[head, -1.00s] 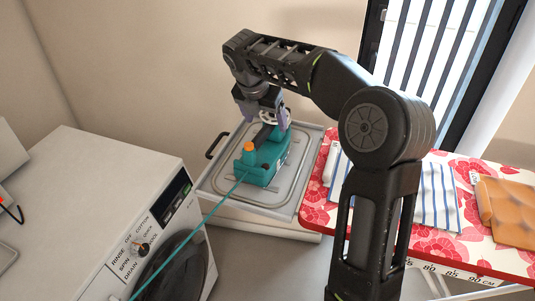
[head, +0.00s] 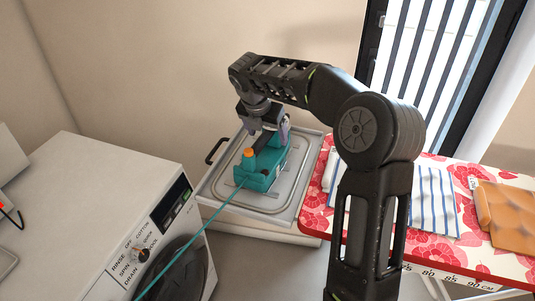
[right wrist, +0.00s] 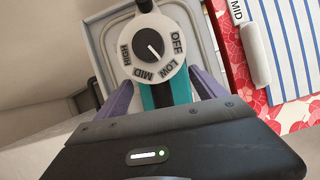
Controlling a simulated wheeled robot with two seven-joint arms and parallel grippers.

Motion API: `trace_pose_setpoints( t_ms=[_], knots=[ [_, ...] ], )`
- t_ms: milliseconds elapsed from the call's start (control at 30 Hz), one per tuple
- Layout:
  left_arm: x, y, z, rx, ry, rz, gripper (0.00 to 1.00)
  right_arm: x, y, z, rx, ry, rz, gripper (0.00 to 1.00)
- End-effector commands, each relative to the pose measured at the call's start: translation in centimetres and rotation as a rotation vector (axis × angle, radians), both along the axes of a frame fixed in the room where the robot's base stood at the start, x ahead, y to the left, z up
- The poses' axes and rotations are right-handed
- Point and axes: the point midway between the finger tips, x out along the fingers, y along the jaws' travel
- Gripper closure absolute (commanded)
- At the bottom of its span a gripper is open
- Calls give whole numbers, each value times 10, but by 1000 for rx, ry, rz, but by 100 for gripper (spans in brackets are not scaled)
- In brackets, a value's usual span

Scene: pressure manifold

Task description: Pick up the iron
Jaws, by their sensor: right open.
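The iron (head: 262,171) is a teal body with a dark handle, an orange knob on top and a teal cord. It sits on a grey tray (head: 222,190) with a raised rim. My right gripper (head: 266,131) is open, with its purple fingers down around the dark handle. In the right wrist view, the fingers (right wrist: 160,85) stand either side of the iron's teal and black upper part (right wrist: 181,88). A white dial (right wrist: 150,62) marked OFF, LOW, MID and HIGH is in front of them. Contact between fingers and handle cannot be made out. My left gripper is not in view.
A white washing machine (head: 85,215) stands at the left, and the teal cord runs past its front. A red floral ironing board (head: 440,247) with a striped cloth (head: 433,200) and an orange quilted item (head: 506,212) is close on the right. A wall is behind.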

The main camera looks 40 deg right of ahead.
Motion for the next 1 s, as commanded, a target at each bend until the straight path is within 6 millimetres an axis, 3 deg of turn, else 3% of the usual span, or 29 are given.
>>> trace_pose_setpoints(
  t_ms=[267,867,1000],
  knots=[
    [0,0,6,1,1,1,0,7,-12,-31,0,2,1,20],
    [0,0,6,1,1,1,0,7,-13,-31,0,0,1,20],
    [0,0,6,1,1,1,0,7,-13,-31,0,0,1,31]
  ],
)
